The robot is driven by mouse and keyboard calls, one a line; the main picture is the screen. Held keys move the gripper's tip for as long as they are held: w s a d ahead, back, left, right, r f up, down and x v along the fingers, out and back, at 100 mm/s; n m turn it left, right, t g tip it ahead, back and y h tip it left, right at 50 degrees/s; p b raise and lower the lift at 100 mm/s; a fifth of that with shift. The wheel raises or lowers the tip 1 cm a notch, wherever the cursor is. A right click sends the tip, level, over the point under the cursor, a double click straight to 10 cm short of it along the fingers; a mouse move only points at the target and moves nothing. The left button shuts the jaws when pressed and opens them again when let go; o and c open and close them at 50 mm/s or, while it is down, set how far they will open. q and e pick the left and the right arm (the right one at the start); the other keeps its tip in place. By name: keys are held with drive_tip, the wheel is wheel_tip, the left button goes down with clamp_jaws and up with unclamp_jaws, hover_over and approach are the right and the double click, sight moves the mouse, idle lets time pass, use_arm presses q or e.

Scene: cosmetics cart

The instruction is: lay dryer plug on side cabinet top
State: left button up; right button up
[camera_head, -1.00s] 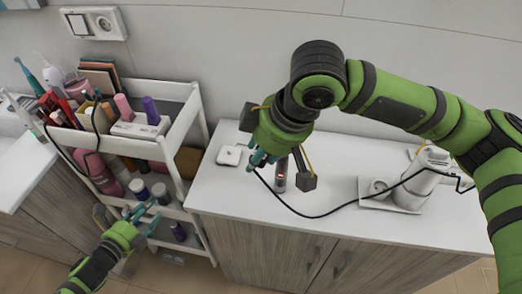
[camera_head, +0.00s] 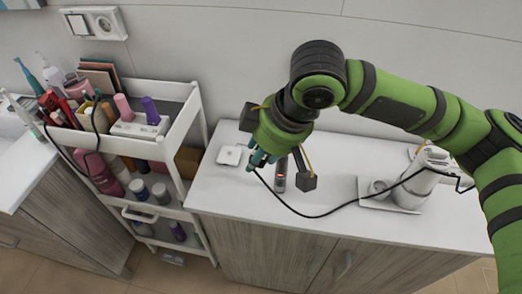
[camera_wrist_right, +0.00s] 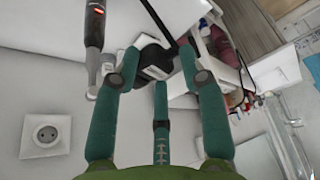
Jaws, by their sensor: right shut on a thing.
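My right gripper (camera_head: 258,162) is low over the left part of the white side cabinet top (camera_head: 335,180). In the right wrist view, its teal fingers (camera_wrist_right: 157,75) are shut around the black dryer plug (camera_wrist_right: 153,54). The plug is mostly hidden by the fingers in the head view. A black cord (camera_head: 318,216) runs from the gripper in a loop across the top to the white dryer (camera_head: 423,182) at the right. Whether the plug touches the top cannot be told. My left gripper is out of view.
A white cart (camera_head: 196,112) with cosmetics stands left. The front middle of the top is clear apart from the cord.

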drive_tip(key=s+d+f+m+h+b, duration=0.1)
drive_tip(key=s+d+f+b, duration=0.25)
drive_tip(key=d, duration=0.85)
drive_tip(key=s+d+f+b, duration=0.2)
drive_tip(key=d+f, duration=0.2)
drive_tip(key=d, duration=0.8)
drive_tip(key=w+a+f, duration=0.2)
drive_tip(key=w, duration=0.1)
drive_tip(key=w+a+f+p, duration=0.1)
drive_tip(key=w+a+f, duration=0.1)
drive_tip(key=w, duration=0.1)
drive_tip(key=w+a+f+p, duration=0.1)
drive_tip(key=w+a+f, duration=0.1)
drive_tip(key=a, duration=0.1)
drive_tip(key=shift+w+a+f, duration=0.1)
drive_tip(key=shift+w, duration=0.3)
drive_tip(key=shift+w+a+f, duration=0.1)
drive_tip(key=shift+w+f, duration=0.05)
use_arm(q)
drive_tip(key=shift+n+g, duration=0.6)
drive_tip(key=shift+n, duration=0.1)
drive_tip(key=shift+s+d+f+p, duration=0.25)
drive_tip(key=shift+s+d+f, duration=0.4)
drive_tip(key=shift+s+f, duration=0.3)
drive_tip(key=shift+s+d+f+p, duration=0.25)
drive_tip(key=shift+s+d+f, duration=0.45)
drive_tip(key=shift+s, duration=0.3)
use_arm(e)
drive_tip(key=shift+f, duration=2.05)
